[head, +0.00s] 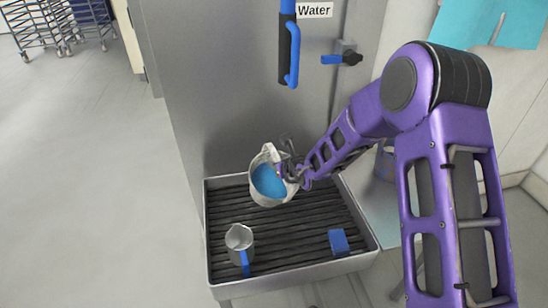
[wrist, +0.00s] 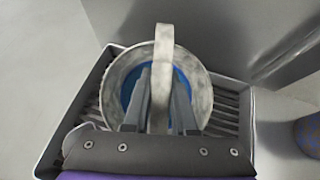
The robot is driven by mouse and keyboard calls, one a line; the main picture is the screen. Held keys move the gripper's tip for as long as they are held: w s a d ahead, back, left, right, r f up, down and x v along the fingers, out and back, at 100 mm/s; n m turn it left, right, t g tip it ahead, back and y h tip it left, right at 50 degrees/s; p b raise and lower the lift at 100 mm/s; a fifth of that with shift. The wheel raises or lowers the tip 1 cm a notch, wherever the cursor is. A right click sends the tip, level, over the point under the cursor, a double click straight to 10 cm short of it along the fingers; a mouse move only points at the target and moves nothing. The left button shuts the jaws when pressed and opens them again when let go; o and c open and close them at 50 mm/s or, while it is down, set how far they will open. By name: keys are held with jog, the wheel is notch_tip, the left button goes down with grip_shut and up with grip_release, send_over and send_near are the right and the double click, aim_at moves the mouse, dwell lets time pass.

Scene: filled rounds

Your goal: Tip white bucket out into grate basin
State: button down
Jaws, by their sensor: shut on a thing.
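The white bucket (head: 257,163) holds blue contents and hangs over the back part of the grate basin (head: 290,274), slightly tilted towards the head camera. In the wrist view the bucket (wrist: 117,73) shows from above, with the blue inside and its white handle standing up across the middle. My gripper (head: 287,172) is at the bucket's right side in the head view. In the wrist view my gripper's fingers (wrist: 160,88) are on both sides of the handle, shut on it. The basin's slatted floor shows around and below the bucket.
A metal jug (head: 239,238) with a blue handle stands at the basin's front left. A blue block (head: 339,241) lies at its right. A steel panel with a blue-handled hose (head: 289,55) and a tap (head: 345,56) rises behind. The basin's middle is clear.

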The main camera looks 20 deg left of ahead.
jog(key=shift+s+d+f+t+y, duration=1.6)
jog(key=shift+s+f+t+y, duration=0.1)
jog(key=shift+t+y, duration=0.2)
jog(key=shift+s+d+f+t+y+b, duration=0.45)
jog(key=shift+f+t+y+b, duration=0.1)
jog(key=shift+b, duration=0.3)
jog(key=s+d+f+t+y+b, duration=0.5)
jog(key=b, duration=0.4)
jog(key=shift+b, duration=0.3)
dwell(4.1)
